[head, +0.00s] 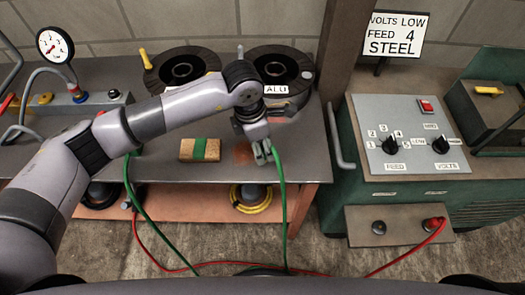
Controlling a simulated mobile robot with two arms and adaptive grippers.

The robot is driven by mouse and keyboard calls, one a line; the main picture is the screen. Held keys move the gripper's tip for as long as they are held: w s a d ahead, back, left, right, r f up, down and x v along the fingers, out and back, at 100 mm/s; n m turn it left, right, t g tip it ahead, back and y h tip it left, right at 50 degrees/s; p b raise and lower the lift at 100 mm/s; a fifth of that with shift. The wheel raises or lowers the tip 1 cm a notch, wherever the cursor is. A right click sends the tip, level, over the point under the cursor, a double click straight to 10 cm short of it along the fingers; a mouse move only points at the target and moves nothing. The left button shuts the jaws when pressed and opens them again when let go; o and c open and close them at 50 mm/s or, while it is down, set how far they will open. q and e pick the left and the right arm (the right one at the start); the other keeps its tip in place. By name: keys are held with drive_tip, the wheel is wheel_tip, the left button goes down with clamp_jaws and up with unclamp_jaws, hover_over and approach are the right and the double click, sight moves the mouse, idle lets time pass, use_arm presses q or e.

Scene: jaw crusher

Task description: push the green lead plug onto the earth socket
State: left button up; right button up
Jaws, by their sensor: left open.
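My left gripper (262,153) reaches over the bench's right part, fingers pointing down and open. The upper end of the green lead (280,185) is right at its fingers; the plug itself is hidden or too small to make out, and I cannot tell whether the fingers touch it. The lead hangs from there over the bench edge to the floor. On the green machine's lower panel (406,238), a dark socket (379,228) sits at the left with nothing in it, probably the earth socket. A red plug (433,223) sits at the panel's right. My right gripper is out of view.
A red lead (405,261) runs along the floor. A post (345,50) stands between bench and welder machine (420,140).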

sight(262, 148)
use_arm(q)
drive_tip(key=shift+d+f+p, duration=0.15)
drive_tip(key=shift+f+p, duration=0.05)
drive_tip(key=shift+f, duration=0.8)
drive_tip(key=shift+d+f+p, duration=0.15)
drive_tip(key=shift+f, duration=0.8)
drive_tip(key=c, duration=1.1)
drive_tip(key=shift+r, duration=0.1)
wheel_tip(262, 148, up, 20)
drive_tip(key=b, duration=0.2)
drive_tip(key=shift+b, duration=0.4)
drive_tip(key=shift+a, duration=0.1)
